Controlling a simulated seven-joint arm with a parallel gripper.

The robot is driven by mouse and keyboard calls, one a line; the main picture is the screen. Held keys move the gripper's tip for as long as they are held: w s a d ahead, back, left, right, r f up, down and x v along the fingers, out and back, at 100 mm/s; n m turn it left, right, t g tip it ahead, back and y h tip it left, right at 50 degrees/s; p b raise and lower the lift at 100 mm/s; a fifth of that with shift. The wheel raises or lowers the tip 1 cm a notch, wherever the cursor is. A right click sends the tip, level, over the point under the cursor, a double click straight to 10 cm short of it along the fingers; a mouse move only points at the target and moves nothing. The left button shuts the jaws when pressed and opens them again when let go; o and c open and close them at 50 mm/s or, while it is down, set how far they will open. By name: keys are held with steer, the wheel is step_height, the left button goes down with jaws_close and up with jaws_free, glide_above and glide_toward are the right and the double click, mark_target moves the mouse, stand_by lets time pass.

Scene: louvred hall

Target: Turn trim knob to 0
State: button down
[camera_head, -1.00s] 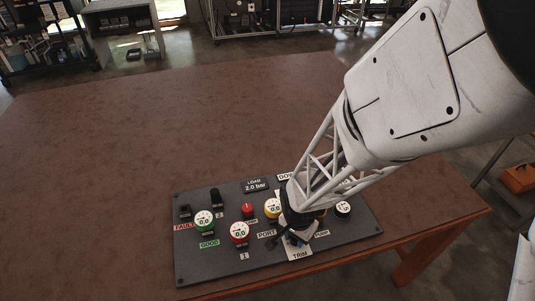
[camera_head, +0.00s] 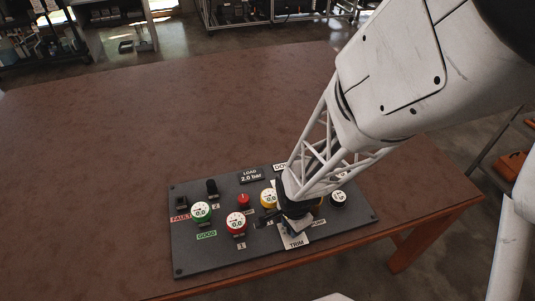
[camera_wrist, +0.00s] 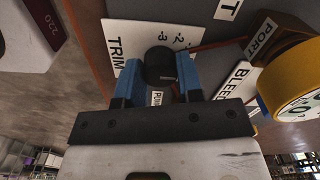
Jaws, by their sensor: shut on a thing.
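The trim knob (camera_wrist: 160,65) is a dark round knob on a white scale plate (camera_wrist: 122,62) marked TRIM, with digits 2 and 3 readable beside it in the wrist view. My gripper (camera_wrist: 159,70) is shut on the knob, one blue finger on each side. In the head view my gripper (camera_head: 295,222) covers the knob, and only the lower part of the white TRIM plate (camera_head: 296,242) shows. I cannot make out the knob's pointer or a 0 mark.
The dark panel (camera_head: 215,258) lies near the table's front edge. The brown table (camera_head: 150,130) behind is clear.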

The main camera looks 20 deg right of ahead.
steer(key=c, duration=0.7)
jaws_free()
steer(key=shift+r, duration=0.15)
steer(key=shift+r, duration=3.4)
step_height(320, 180, up, 8)
steer(key=shift+f, duration=0.1)
